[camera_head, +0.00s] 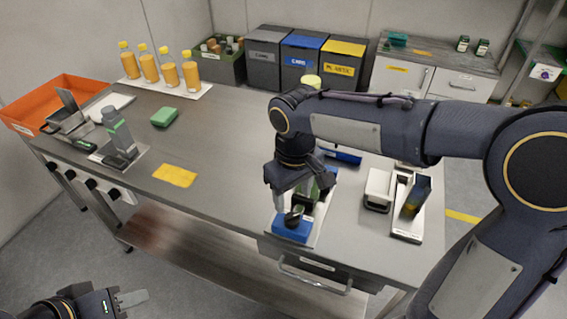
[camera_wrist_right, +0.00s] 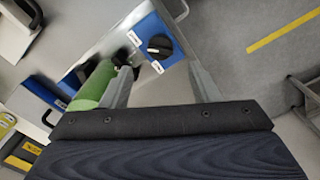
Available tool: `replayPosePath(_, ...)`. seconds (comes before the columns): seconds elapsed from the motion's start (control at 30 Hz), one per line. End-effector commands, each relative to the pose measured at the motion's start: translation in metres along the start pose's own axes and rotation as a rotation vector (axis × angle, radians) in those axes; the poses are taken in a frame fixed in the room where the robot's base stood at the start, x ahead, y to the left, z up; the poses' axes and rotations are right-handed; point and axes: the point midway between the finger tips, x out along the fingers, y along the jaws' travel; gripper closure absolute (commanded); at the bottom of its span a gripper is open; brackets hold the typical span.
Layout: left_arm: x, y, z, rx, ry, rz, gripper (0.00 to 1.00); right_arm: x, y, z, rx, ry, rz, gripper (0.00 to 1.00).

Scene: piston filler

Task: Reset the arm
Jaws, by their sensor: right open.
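My right arm reaches in from the right in the head view. Its gripper (camera_head: 296,200) points down over the right part of the steel table (camera_head: 225,150). In the right wrist view the two fingers (camera_wrist_right: 160,72) are spread apart with nothing between them. A blue control box with a black knob (camera_head: 291,229) lies just below the gripper; it also shows ahead of the fingers in the wrist view (camera_wrist_right: 158,42). A green cylinder (camera_wrist_right: 96,86) is beside one finger; contact cannot be told. My left gripper (camera_head: 132,298) is low at the left, off the table; its finger gap is unclear.
A white device (camera_head: 378,188) and a dark blue-and-orange box (camera_head: 415,196) stand right of the gripper. Orange bottles (camera_head: 170,75) line the back left, near an orange tray (camera_head: 20,112).

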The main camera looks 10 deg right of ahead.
Motion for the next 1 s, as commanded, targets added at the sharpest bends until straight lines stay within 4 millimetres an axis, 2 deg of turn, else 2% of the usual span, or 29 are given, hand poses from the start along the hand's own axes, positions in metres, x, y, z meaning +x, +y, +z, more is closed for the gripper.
replayPosePath(0.17,0.000,0.000,0.000,0.000,0.000,0.000,0.64,0.000,0.001,0.001,0.004,0.003,-0.003,0.45)
replayPosePath(0.27,0.000,0.000,0.000,0.000,0.000,0.000,0.64,-0.005,0.007,0.012,0.033,0.026,-0.028,0.45)
replayPosePath(0.37,0.000,0.000,0.000,0.000,0.000,0.000,0.64,-0.012,0.019,0.038,0.099,0.082,-0.081,0.45)
replayPosePath(0.5,0.000,0.000,0.000,0.000,0.000,0.000,0.64,-0.019,0.032,0.090,0.232,0.204,-0.168,0.45)
replayPosePath(0.7,0.000,0.000,0.000,0.000,0.000,0.000,0.64,-0.014,0.028,0.152,0.422,0.392,-0.243,0.45)
replayPosePath(0.83,0.000,0.000,0.000,0.000,0.000,0.000,0.64,-0.006,0.020,0.174,0.509,0.483,-0.257,0.45)
replayPosePath(1.0,0.000,0.000,0.000,0.000,0.000,0.000,0.64,0.000,0.015,0.185,0.564,0.541,-0.259,0.45)
